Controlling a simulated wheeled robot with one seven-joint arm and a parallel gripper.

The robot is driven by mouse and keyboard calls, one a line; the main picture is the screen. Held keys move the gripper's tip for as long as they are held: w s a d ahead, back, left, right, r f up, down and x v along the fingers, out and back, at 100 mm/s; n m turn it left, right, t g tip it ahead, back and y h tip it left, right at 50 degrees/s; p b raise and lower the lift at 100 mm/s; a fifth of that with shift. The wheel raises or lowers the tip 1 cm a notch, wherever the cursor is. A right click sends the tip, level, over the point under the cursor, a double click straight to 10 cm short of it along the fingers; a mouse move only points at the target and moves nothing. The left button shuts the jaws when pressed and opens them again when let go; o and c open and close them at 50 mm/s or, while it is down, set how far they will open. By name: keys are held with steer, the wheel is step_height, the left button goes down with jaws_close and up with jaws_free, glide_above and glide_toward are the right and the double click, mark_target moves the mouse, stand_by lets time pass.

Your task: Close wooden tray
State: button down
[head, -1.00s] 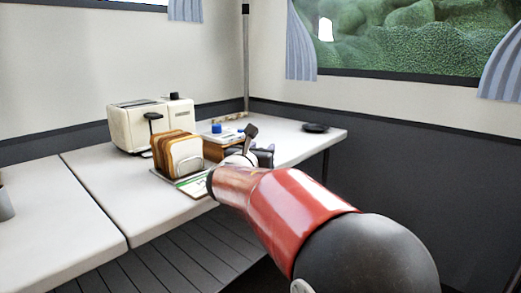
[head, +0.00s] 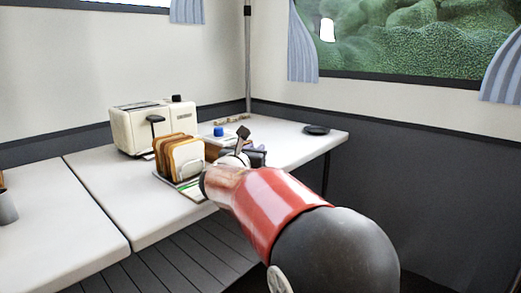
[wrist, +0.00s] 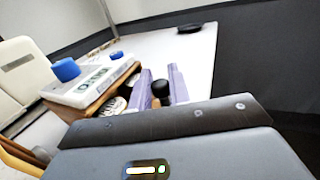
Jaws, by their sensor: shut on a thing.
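A wooden tray (wrist: 98,105) sits under a white-topped unit with blue knobs (wrist: 95,82) in the wrist view. A round pale item with dark marks shows at the tray's open near side. My gripper (wrist: 161,88) has purple fingers on either side of a small black knob (wrist: 162,92), and is shut on it. The knob is beside the tray; where it joins the tray is hidden. In the head view my gripper (head: 252,156) is at the unit's right side, and my arm hides most of the tray.
A toast rack with bread (head: 182,158) stands just left of my arm, over a flat board. A cream toaster (head: 150,127) is behind it. A dark flat dish (head: 316,129) lies at the far right. The white tabletop (head: 290,142) is clear between.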

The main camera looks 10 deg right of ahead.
steer(key=c, duration=1.3)
jaws_free()
steer(key=shift+c, duration=0.2)
steer(key=v, duration=0.8)
steer(key=shift+d, duration=0.1)
